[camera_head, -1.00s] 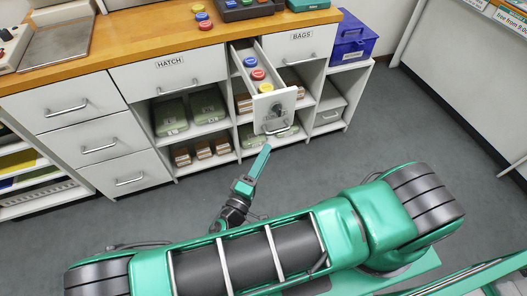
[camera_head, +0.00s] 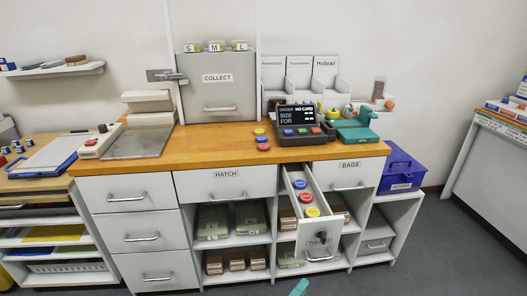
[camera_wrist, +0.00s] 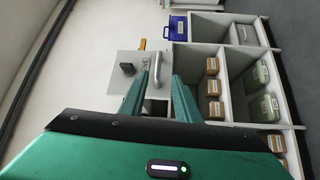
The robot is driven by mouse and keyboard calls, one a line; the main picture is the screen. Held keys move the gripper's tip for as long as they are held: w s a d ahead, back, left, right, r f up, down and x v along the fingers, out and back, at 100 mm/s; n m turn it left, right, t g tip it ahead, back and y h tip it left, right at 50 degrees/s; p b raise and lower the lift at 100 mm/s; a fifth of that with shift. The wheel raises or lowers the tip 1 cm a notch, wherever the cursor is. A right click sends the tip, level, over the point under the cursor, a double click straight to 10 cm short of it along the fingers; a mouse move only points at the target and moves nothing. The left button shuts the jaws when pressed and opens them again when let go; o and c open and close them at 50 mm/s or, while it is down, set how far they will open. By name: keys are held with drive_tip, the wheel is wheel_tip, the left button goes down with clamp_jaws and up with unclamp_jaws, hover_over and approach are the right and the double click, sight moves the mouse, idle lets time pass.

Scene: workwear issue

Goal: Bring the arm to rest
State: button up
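My gripper (camera_wrist: 163,88) shows in the wrist view with its two green fingers apart and nothing between them. The open drawer's front (camera_wrist: 128,72), with its bar handle and a dark knob-like part, stands beyond the fingertips. I cannot tell how far the gripper is from it. In the head view only a green tip of my arm (camera_head: 300,288) shows at the bottom edge, below the pulled-out drawer (camera_head: 312,236). The rest of the arm is out of the head view.
The drawer sticks out of the counter (camera_head: 215,152) and holds blue, red and yellow round items. Shelves below hold green cases (camera_head: 213,222) and brown boxes (camera_head: 236,260). A blue box (camera_head: 402,168) stands at the right. Grey floor (camera_head: 450,245) is clear at right.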

drive_tip(key=d+r+m+g+y, duration=0.2)
drive_tip(key=d+r+m+g, duration=0.35)
drive_tip(key=d+g, duration=0.35)
drive_tip(key=d+r+m+g+y, duration=0.2)
drive_tip(key=d+r+m+g, duration=0.3)
drive_tip(key=d+g, duration=0.4)
drive_tip(key=s+d+r+m+t+y, duration=0.4)
drive_tip(key=s+d+r+y, duration=0.5)
drive_tip(key=s+r, duration=0.6)
drive_tip(key=shift+d, duration=1.25)
drive_tip(key=shift+w+f, duration=0.3)
drive_tip(key=shift+w, duration=0.35)
